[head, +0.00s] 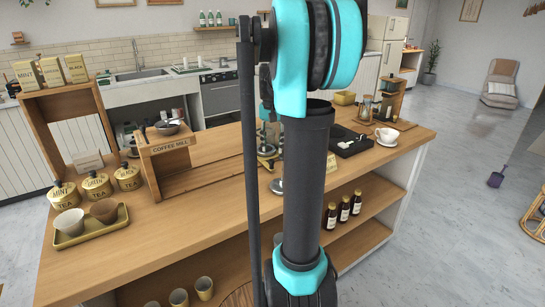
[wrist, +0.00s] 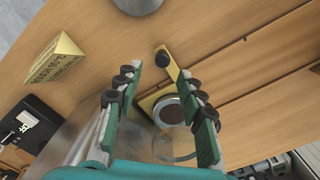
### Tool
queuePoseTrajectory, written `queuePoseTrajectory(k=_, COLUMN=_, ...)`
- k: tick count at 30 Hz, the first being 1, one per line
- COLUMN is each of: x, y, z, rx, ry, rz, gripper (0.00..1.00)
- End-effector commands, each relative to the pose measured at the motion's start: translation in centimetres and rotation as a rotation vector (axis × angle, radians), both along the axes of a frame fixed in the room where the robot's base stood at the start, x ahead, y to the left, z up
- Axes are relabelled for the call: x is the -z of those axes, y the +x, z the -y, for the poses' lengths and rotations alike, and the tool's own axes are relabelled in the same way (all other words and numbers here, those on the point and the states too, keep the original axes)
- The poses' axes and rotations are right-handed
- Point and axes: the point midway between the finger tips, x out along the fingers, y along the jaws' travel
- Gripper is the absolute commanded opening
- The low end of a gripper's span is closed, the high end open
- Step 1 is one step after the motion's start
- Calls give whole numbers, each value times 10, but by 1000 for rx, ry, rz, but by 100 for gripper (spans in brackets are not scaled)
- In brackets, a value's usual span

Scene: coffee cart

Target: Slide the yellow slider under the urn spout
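In the wrist view, the yellow slider (wrist: 172,67) is a flat strip with a dark round knob (wrist: 162,59), leading to a yellow plate under a round metal vessel with a dark top (wrist: 168,111). My gripper (wrist: 164,76) is open, its two green fingers spread to either side of the strip and vessel. I cannot tell its height above them, and no contact shows. A clear glass round shape (wrist: 175,143) lies nearer my palm; whether it belongs to the urn is unclear. No spout can be made out.
A yellow lettered box (wrist: 55,60) and a black tray (wrist: 23,128) stand left in the wrist view. A grey round object (wrist: 138,4) is at the top edge. In the head view, the coffee mill stand (head: 170,145) is left of my arm and a white cup (head: 387,136) right.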

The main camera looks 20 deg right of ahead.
Motion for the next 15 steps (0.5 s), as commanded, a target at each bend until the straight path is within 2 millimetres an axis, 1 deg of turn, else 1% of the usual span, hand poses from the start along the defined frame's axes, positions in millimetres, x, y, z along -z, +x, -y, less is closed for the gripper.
queuePoseTrajectory(k=1, x=-10, y=0, z=0, rx=0, ry=0, rz=0, gripper=39)
queuePoseTrajectory(k=3, x=-22, y=0, z=0, rx=0, ry=0, rz=0, gripper=39)
queuePoseTrajectory(k=6, x=-36, y=0, z=0, rx=0, ry=0, rz=0, gripper=39)
queuePoseTrajectory(k=10, x=-47, y=0, z=1, rx=0, ry=-1, rz=1, gripper=39)
queuePoseTrajectory(k=15, x=-52, y=0, z=1, rx=0, ry=-1, rz=1, gripper=39)
